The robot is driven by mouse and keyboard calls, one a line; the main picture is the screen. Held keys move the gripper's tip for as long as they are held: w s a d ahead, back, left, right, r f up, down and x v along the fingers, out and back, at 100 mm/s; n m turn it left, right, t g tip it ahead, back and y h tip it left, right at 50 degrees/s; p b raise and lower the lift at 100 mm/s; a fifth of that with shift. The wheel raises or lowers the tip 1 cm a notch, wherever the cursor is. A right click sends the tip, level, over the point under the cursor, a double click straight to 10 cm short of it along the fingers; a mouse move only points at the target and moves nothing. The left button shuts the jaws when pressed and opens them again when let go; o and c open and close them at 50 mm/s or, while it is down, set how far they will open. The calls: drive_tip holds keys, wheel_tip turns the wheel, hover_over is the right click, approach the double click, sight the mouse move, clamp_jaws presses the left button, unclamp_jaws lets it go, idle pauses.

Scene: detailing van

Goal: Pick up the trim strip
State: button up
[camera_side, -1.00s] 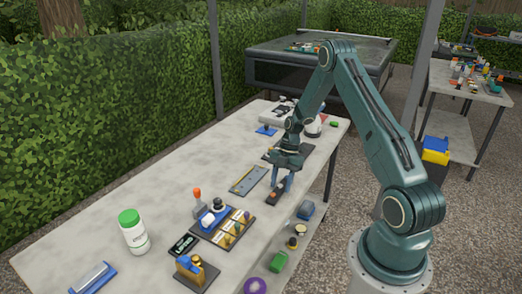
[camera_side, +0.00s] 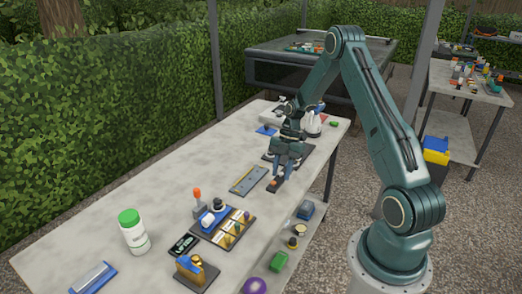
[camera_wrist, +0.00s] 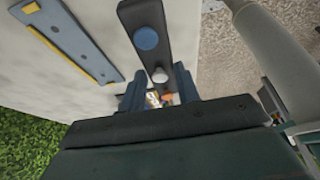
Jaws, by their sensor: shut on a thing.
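The trim strip (camera_side: 276,184) is a dark narrow bar. In the wrist view the trim strip (camera_wrist: 147,18) carries a round blue disc and a small silver stud, and runs away from between my fingers. My gripper (camera_side: 284,174) is shut on it, pointing down near the table's right edge. The wrist view shows my gripper (camera_wrist: 158,89) with one finger on each side of the bar's near end. The side view suggests the bar is just above the table; the exact gap is hard to tell.
A grey plate with a yellow edge (camera_side: 249,181) lies just left; it shows in the wrist view (camera_wrist: 68,38). A dark mat (camera_side: 302,156) and a white spray bottle (camera_side: 313,124) are behind. The table's left half (camera_side: 150,190) is mostly clear.

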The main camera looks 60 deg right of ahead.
wheel_tip(320, 180, up, 15)
idle(0.4)
